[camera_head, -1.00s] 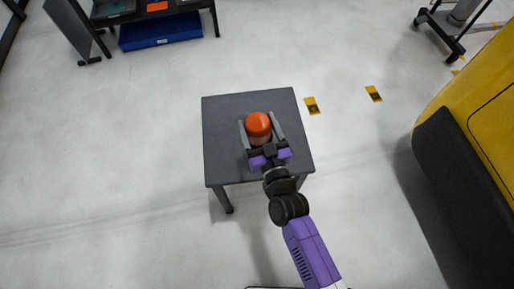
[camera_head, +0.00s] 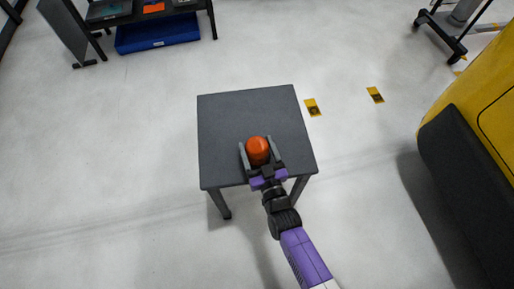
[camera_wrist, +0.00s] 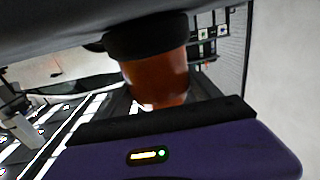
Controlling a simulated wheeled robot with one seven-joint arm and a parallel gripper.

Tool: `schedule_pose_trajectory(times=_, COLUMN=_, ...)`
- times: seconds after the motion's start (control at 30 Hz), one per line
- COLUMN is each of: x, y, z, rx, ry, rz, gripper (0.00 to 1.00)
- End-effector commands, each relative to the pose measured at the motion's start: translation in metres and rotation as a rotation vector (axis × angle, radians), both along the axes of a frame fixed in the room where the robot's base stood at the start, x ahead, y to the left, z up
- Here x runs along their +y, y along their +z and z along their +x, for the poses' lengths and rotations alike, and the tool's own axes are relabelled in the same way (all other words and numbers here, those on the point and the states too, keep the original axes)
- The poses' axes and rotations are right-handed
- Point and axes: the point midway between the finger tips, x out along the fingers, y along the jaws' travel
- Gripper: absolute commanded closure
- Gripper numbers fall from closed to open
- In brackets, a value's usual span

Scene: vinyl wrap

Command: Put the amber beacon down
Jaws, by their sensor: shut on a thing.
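The amber beacon (camera_head: 257,149) is an orange-red dome between the two grey fingers of my gripper (camera_head: 258,151). In the head view it shows over the near part of the grey table (camera_head: 245,112). In the wrist view the beacon (camera_wrist: 158,80) shows an amber, see-through body with a dark band at one end. My gripper is shut on it. I cannot tell whether the beacon's base touches the tabletop; the fingers and the steep view hide it.
The far part of the table is bare. A yellow vehicle-like body with a dark edge (camera_head: 470,165) stands at the right. A dark shelf with a blue bin (camera_head: 158,33) is at the back left. A wheeled stand (camera_head: 447,35) is at the back right.

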Motion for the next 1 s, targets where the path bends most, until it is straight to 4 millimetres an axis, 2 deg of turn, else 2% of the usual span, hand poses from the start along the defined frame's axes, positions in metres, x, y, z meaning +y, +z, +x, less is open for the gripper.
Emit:
schedule_pose_trajectory(times=0.4, x=0.0001, y=-0.0029, z=0.0009, rx=-0.004, ry=-0.001, rz=0.003, gripper=0.84)
schedule_pose_trajectory(times=0.43, x=-0.0002, y=-0.0042, z=0.0001, rx=0.0, ry=0.0, rz=0.001, gripper=0.24)
schedule_pose_trajectory(times=0.53, x=-0.0002, y=-0.0037, z=0.0, rx=0.0, ry=0.0, rz=0.001, gripper=0.06)
schedule_pose_trajectory(times=0.93, x=0.0, y=0.0011, z=-0.0001, rx=0.0, ry=0.0, rz=0.001, gripper=0.06)
schedule_pose_trajectory(times=1.0, x=-0.0034, y=-0.0013, z=-0.0076, rx=0.002, ry=0.0, rz=-0.002, gripper=0.06)
